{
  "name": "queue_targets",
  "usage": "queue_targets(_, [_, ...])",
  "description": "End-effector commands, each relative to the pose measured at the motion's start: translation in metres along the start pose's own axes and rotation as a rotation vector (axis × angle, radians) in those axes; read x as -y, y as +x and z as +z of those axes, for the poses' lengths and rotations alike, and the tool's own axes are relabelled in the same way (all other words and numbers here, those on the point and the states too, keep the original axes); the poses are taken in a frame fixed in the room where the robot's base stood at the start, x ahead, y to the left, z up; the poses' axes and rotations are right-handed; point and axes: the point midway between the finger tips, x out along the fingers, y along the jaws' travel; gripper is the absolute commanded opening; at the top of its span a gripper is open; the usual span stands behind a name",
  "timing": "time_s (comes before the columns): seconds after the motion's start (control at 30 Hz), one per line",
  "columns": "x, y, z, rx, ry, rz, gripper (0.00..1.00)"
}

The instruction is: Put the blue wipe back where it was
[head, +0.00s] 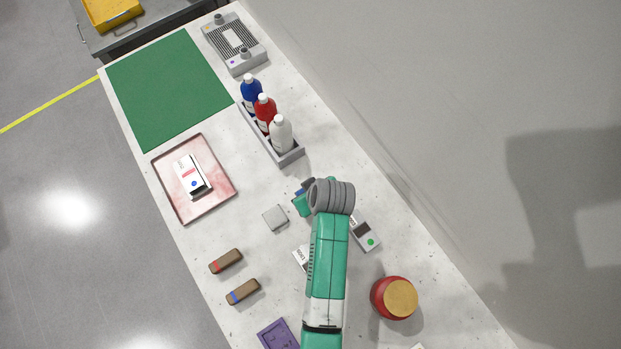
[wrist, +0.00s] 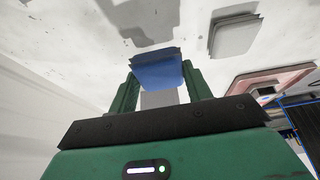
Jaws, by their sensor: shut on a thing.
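My gripper (wrist: 160,72) is shut on the blue wipe (wrist: 158,75), a flat folded pad held between the two green fingers in the wrist view. In the head view my gripper (head: 301,200) is over the middle of the bench, and only a sliver of blue shows beside it; my arm hides the rest. I cannot tell how high above the bench the wipe is held. A grey wipe (head: 275,217) lies on the bench to the left of my gripper, and it also shows at the upper right of the wrist view (wrist: 235,35).
A rack (head: 291,158) with blue, red and white bottles stands behind my gripper. A pink tray (head: 225,195) holds a white box. A grey device (head: 364,235) and a red round jar (head: 394,298) are to the right. Two brown brushes (head: 226,261) lie front left. The green mat (head: 165,85) is bare.

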Motion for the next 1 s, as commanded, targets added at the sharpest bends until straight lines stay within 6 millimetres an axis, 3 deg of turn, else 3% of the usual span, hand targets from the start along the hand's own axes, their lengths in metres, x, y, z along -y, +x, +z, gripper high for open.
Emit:
queue_targets(0.2, [-0.007,0.005,-0.009,-0.001,-0.001,0.001,0.28])
queue_targets(0.4, [-0.007,0.035,0.003,0.001,0.001,-0.001,0.28])
queue_targets(0.77, [-0.007,0.04,0.006,0.0,0.0,0.0,0.28])
queue_targets(0.8, [-0.007,0.041,0.006,0.0,0.0,0.0,0.51])
queue_targets(0.9, [-0.007,0.04,0.005,0.0,0.0,0.0,0.71])
queue_targets(1.0, [-0.007,0.04,0.005,0.0,0.0,0.0,0.71])
